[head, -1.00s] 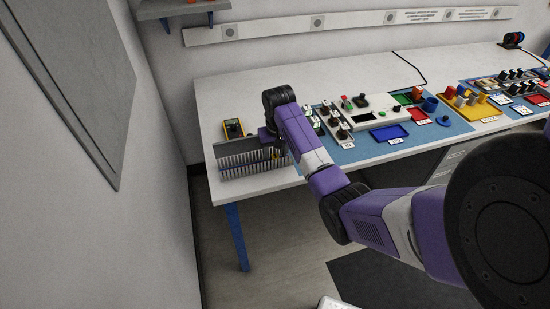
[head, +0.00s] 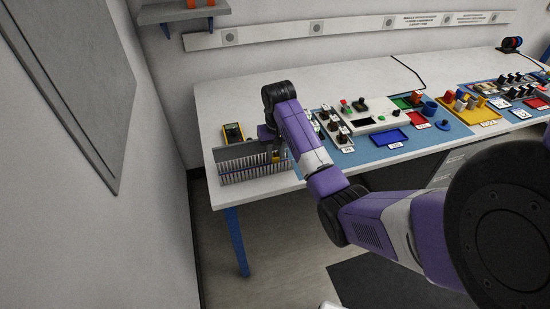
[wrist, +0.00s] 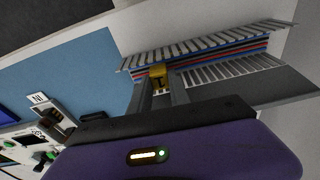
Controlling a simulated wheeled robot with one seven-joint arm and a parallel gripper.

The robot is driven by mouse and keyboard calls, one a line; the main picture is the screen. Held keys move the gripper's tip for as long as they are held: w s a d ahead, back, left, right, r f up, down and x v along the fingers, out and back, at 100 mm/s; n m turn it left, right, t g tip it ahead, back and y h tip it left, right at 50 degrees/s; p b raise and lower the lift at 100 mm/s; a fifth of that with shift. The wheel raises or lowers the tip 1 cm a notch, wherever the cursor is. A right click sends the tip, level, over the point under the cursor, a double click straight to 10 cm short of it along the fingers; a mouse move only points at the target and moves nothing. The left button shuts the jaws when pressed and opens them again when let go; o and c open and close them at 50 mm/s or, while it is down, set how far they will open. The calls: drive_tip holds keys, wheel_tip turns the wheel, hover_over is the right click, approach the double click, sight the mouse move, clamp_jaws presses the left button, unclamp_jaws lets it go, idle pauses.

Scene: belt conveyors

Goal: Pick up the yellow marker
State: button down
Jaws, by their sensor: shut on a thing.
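The yellow marker (wrist: 158,73) is a small yellow block with a dark mark on its face. My gripper (wrist: 160,84) is shut on it, one finger on each side. In the wrist view it sits against the edge of a slotted grey cable duct (wrist: 215,75) with red, blue and dark cables along it. I cannot tell whether it still touches the duct or the cables. In the head view the marker shows as a small yellow spot (head: 276,158) under my gripper (head: 275,152), at the duct's right end; my arm hides part of this area.
The duct (head: 240,175) stands at the table's front left, a yellow multimeter (head: 233,133) behind it. On a blue mat right of my arm are a grey control box (head: 375,122), a blue tray (head: 391,138) and a red tray (head: 418,124). The table's back left is clear.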

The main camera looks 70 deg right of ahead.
sight(275, 156)
wheel_tip(275, 156, up, 17)
drive_tip(key=p, duration=0.8)
drive_tip(key=shift+r+p, duration=0.2)
drive_tip(key=shift+p, duration=0.15)
drive_tip(key=shift+w, duration=0.1)
